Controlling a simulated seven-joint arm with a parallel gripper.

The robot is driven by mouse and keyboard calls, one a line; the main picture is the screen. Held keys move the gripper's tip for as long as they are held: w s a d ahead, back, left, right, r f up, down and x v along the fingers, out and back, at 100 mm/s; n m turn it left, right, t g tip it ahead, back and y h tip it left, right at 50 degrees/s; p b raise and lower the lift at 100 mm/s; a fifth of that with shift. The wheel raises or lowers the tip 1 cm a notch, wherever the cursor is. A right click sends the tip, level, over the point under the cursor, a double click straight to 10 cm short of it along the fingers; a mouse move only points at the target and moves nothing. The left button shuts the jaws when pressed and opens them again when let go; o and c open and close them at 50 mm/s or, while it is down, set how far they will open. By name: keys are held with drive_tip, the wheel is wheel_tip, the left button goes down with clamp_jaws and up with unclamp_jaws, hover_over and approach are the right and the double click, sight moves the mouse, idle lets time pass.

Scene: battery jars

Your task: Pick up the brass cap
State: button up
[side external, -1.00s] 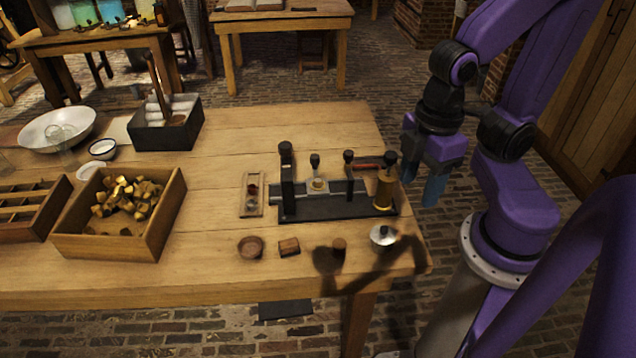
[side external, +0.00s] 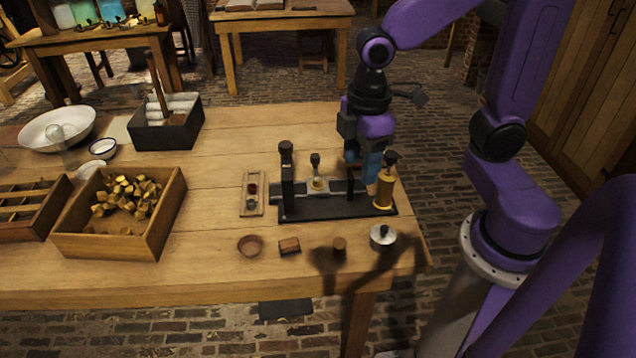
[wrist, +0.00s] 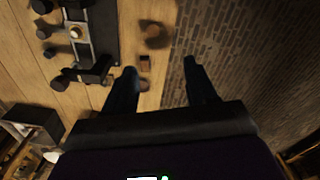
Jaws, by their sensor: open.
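Many small brass caps (side external: 122,196) lie heaped in an open wooden box (side external: 165,228) on the left of the table in the side view. A single small brown-gold cylinder (side external: 339,246) stands on the front of the table; I cannot tell whether it is a brass cap. My gripper (side external: 371,172) points down at the right end of the black fixture (side external: 330,208), far to the right of the box. In the wrist view its two dark fingers (wrist: 160,76) are apart, with nothing between them. The gripper hides part of the fixture.
A brass cylinder with a black knob (side external: 384,192) stands on the fixture, close to my fingers. A small dish (side external: 250,246), a wooden block (side external: 289,246) and a silver lidded pot (side external: 383,237) stand along the front. A black bin (side external: 168,132) is behind the box.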

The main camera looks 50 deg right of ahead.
drive_tip(key=w+d+f, duration=0.2)
drive_tip(key=w+d, duration=0.1)
drive_tip(key=w, duration=0.8)
hover_over(318, 185)
wheel_tip(318, 185, down, 3)
drive_tip(key=f, duration=1.2)
drive_tip(key=shift+w+d+f, duration=0.15)
drive_tip(key=shift+d, duration=0.1)
drive_tip(key=shift+w+d+f, duration=0.1)
drive_tip(key=shift+w+f, duration=0.05)
drive_tip(key=shift+f, duration=1.15)
drive_tip(key=shift+w+d+f, duration=0.1)
drive_tip(key=shift+f, duration=1.2)
clamp_jaws()
